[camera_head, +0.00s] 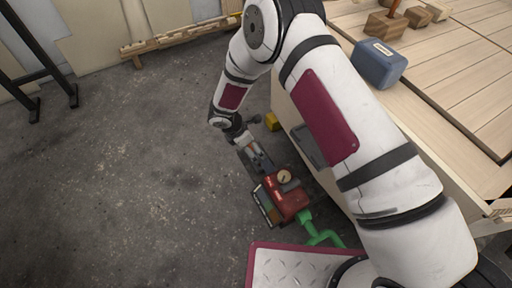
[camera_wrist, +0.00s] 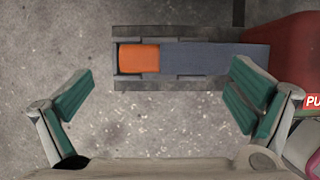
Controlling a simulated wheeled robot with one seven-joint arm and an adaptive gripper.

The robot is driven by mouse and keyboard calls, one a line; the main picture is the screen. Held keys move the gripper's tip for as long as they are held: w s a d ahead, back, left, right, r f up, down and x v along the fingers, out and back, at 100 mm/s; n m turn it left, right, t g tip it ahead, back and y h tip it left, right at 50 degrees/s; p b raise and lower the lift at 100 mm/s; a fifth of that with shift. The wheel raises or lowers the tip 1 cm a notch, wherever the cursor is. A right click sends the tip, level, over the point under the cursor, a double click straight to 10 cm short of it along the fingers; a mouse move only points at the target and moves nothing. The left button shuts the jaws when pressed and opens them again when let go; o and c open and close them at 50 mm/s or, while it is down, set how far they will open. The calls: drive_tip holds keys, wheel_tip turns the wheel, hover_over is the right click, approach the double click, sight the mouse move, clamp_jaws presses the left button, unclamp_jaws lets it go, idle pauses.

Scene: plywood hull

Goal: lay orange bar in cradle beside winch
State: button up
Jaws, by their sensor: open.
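In the wrist view an orange block (camera_wrist: 138,58), likely the orange bar or its visible part, sits at the left end of a blue-grey channel (camera_wrist: 210,58). Dark rails (camera_wrist: 150,32) run along both sides of it, like a cradle. The channel's right end meets a red body (camera_wrist: 285,45). In the head view a red machine with a round gauge, perhaps the winch (camera_head: 289,200), stands low beside the plywood side. My gripper (camera_wrist: 160,98) is open and empty, its green-padded fingers wide apart. The channel lies beyond the fingertips. The head view shows my gripper (camera_head: 240,138) near the channel's far end.
A yellow block (camera_head: 272,121) lies near the plywood side. A green pipe (camera_head: 315,232) is at the red machine's near end. A blue box (camera_head: 379,64) and wooden blocks (camera_head: 386,24) stand on the plank deck.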

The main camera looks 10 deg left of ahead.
drive_tip(key=p+v, duration=0.1)
drive_tip(key=v, duration=0.5)
drive_tip(key=shift+r, duration=0.3)
drive_tip(key=shift+s+a, duration=0.1)
